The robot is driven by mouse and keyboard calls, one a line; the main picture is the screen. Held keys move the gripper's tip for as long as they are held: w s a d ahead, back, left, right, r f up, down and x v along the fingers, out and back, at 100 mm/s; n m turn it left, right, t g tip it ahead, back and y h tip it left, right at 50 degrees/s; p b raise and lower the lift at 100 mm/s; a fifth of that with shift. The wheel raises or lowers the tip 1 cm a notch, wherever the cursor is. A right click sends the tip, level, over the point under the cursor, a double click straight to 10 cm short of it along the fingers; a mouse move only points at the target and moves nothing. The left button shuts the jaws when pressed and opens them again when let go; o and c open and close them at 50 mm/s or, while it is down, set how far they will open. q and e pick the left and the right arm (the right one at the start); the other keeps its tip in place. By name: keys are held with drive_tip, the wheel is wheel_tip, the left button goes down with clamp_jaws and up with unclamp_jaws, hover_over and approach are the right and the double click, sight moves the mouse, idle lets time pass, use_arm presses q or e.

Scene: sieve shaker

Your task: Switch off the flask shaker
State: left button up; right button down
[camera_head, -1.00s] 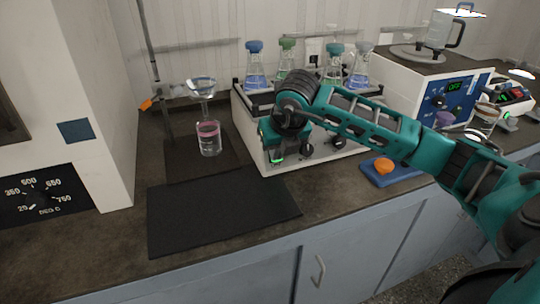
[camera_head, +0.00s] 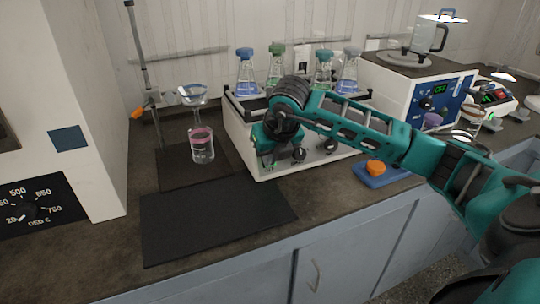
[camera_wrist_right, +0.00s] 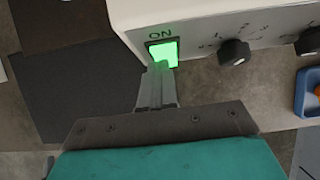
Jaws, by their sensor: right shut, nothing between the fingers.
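The flask shaker (camera_head: 240,143) is a white box on the bench with several stoppered flasks on its top. In the right wrist view its front panel (camera_wrist_right: 203,32) carries a green lit switch (camera_wrist_right: 164,52) under the label "ON". My right gripper (camera_head: 270,165) is in front of the shaker's left front corner. In the right wrist view the shut, empty fingers (camera_wrist_right: 158,75) are at the lower edge of the lit switch; I cannot tell whether they touch it. In the head view my arm and gripper cover the switch. My left gripper is not in view.
Two black knobs (camera_wrist_right: 234,52) sit right of the switch. A blue tray (camera_head: 372,178) with an orange item lies right of the shaker. A black mat (camera_head: 215,218) lies clear in front.

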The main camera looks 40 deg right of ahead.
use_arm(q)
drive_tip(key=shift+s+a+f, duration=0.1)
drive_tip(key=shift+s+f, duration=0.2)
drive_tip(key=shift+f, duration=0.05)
use_arm(e)
drive_tip(key=shift+w+d+f, duration=0.1)
drive_tip(key=shift+d+f, duration=0.05)
drive_tip(key=shift+d, duration=0.05)
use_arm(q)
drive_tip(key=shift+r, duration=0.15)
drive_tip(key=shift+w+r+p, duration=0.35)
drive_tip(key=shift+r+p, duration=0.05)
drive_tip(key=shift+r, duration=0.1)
use_arm(e)
drive_tip(key=shift+w+r, duration=0.2)
drive_tip(key=shift+r, duration=0.75)
drive_tip(key=shift+d+r, duration=0.1)
